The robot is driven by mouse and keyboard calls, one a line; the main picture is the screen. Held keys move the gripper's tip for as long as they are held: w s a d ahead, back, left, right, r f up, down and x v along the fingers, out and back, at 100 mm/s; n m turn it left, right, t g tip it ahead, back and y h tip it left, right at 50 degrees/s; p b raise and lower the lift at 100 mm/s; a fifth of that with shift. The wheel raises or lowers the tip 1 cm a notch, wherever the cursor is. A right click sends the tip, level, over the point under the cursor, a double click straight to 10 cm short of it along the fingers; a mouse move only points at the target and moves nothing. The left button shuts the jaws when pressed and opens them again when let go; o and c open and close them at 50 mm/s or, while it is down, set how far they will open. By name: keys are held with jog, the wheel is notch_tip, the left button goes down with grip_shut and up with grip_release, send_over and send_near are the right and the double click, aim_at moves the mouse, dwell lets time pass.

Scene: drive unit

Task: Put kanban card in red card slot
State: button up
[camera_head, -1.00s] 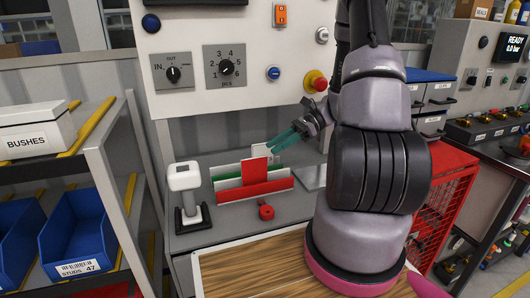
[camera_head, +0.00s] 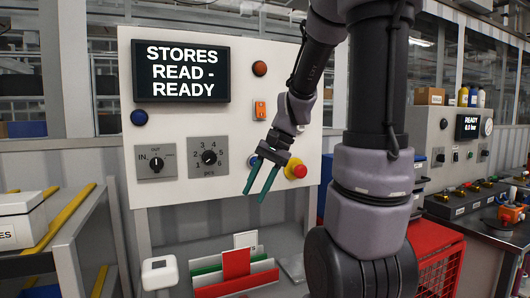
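A red kanban card (camera_head: 236,264) stands upright in the card rack (camera_head: 240,285), behind its red front panel. A white card (camera_head: 245,240) stands farther back in the same rack, near the green divider (camera_head: 207,268). The lower part of the red card is hidden by the red panel. My gripper (camera_head: 256,198) has two teal fingers spread apart with nothing between them. It hangs above the rack, clear of both cards, in front of the panel's lower edge.
A panel screen (camera_head: 181,71) reads "STORES READ - READY". Two rotary knobs (camera_head: 209,157), a blue button (camera_head: 252,188) and a red-yellow stop button (camera_head: 296,169) are close to my gripper. A white scanner (camera_head: 160,272) stands left of the rack.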

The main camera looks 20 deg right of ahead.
jog(key=s+r+n+t+h, duration=0.3)
jog(key=s+r+t, duration=0.3)
jog(key=r, duration=0.4)
jog(key=shift+s+a+r+n, duration=0.35)
jog(key=shift+s+n, duration=0.35)
jog(key=shift+n, duration=0.2)
jog(key=shift+c, duration=0.2)
dwell(0.6)
